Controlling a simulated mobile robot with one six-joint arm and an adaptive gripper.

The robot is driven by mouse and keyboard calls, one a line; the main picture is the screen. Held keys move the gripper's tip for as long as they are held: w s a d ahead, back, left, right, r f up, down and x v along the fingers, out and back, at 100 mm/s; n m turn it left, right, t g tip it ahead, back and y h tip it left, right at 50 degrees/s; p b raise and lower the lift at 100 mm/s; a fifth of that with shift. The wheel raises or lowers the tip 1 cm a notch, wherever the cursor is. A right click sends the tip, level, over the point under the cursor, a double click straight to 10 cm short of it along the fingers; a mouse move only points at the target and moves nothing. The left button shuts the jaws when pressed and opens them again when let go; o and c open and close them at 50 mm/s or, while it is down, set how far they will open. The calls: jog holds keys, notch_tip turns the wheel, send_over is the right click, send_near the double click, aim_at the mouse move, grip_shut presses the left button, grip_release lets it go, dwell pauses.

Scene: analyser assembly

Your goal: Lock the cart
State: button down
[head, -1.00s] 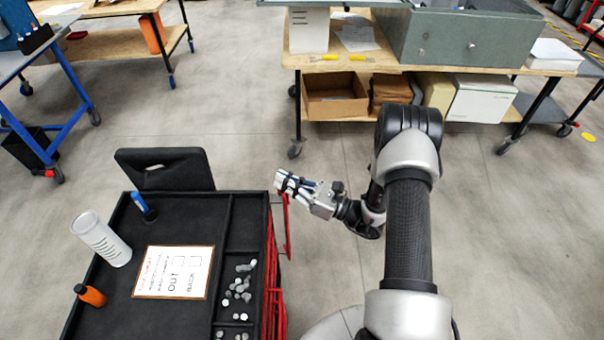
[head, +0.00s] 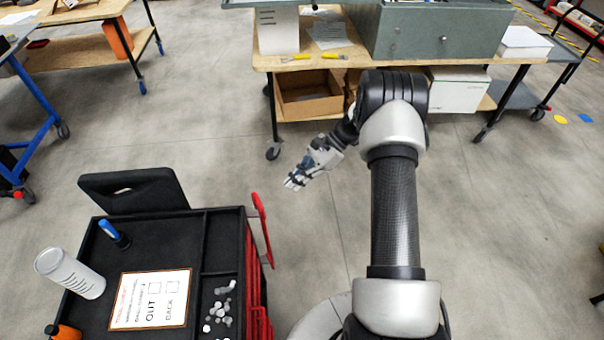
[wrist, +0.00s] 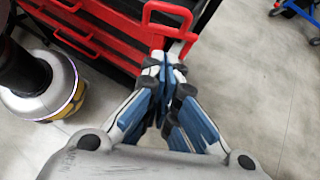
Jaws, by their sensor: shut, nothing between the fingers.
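The cart (head: 222,212) has a black top tray and red drawer fronts, and stands at the lower left of the head view. A red bar-like lever (head: 262,228) stands out from its right side; in the wrist view the red lever's looped end (wrist: 172,32) shows just beyond my fingertips. My gripper (head: 292,183) is shut and empty, to the upper right of the lever in the head view. It looks apart from the lever there. In the wrist view my gripper (wrist: 165,68) overlaps the lever's lower edge, and I cannot tell the depth between them.
On the cart are a sign board (head: 150,300), a white cylinder (head: 70,273), a blue-capped item (head: 114,233), an orange bottle (head: 64,331) and metal pieces (head: 217,310). A wooden workbench (head: 350,60) stands behind.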

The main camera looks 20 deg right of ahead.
jog(key=a+f+b, duration=0.1)
jog(key=a+f, duration=0.1)
jog(key=a, duration=0.5)
jog(key=shift+s+a, duration=0.15)
jog(key=shift+s+a+m+t+p, duration=0.3)
jog(key=shift+s+a+m, duration=0.1)
jog(key=shift+a, duration=0.2)
jog(key=shift+s+a+m+t+p, duration=0.3)
jog(key=shift+s+a, duration=0.05)
jog(key=shift+a, duration=0.2)
jog(key=shift+d, duration=0.1)
